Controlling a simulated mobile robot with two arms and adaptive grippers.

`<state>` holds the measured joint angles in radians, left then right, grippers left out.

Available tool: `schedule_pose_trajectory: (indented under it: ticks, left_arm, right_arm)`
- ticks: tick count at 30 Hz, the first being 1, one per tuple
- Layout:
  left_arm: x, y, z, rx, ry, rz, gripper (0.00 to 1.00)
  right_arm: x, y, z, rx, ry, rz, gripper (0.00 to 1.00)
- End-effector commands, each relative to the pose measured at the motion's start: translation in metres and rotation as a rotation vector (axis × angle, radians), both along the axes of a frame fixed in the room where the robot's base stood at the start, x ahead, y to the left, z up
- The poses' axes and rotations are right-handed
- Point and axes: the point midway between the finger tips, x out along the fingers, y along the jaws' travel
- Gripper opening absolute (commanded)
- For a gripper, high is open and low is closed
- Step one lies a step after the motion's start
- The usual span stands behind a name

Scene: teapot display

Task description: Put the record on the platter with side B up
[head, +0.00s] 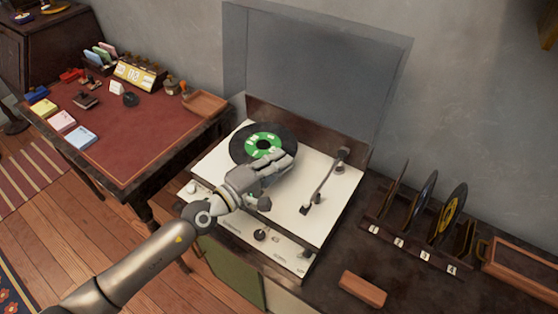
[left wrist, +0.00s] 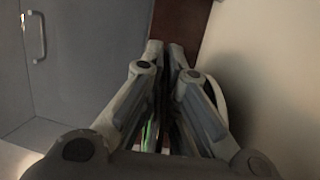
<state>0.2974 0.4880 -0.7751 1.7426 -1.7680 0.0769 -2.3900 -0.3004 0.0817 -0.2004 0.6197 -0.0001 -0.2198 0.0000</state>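The record (head: 237,146), black with a green label with pale marks, is over the back left of the cream turntable (head: 318,207). Its green face is up; I cannot read the side letter. My left gripper (head: 284,160) reaches over the record's near right part. In the left wrist view the fingers (left wrist: 176,62) are nearly together, with the record seen edge-on as a thin dark and green strip (left wrist: 151,132) between them. The platter is mostly hidden under the record and gripper; I cannot tell whether the record touches it. My right gripper is not in view.
The tonearm (head: 325,182) lies to the right of the record. The raised clear lid (head: 315,60) stands behind. A rack (head: 410,243) with several records is at the right, near a brown block (head: 362,289) and a wooden tray (head: 520,268). A red-topped desk (head: 125,125) is at left.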

Motion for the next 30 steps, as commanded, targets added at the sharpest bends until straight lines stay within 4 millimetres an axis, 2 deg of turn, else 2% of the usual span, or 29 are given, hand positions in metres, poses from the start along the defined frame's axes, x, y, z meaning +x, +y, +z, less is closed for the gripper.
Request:
schedule_pose_trajectory:
  ticks: [14, 15, 20, 30]
  left_arm:
    - [0.0001, -0.0001, 0.0004, -0.001, -0.001, 0.0, 0.0]
    - [0.0001, -0.0001, 0.0004, -0.001, -0.001, 0.0, 0.08]
    - [0.0001, -0.0001, 0.0004, -0.001, -0.001, 0.0, 0.29]
    - [-0.0004, 0.0006, -0.0001, 0.0, 0.0, 0.0, 0.3]
  right_arm:
    - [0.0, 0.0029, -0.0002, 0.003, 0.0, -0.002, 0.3]
    - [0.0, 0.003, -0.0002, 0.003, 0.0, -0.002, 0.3]
    - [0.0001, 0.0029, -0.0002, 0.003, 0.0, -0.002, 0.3]
    - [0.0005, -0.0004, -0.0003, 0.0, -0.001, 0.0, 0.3]
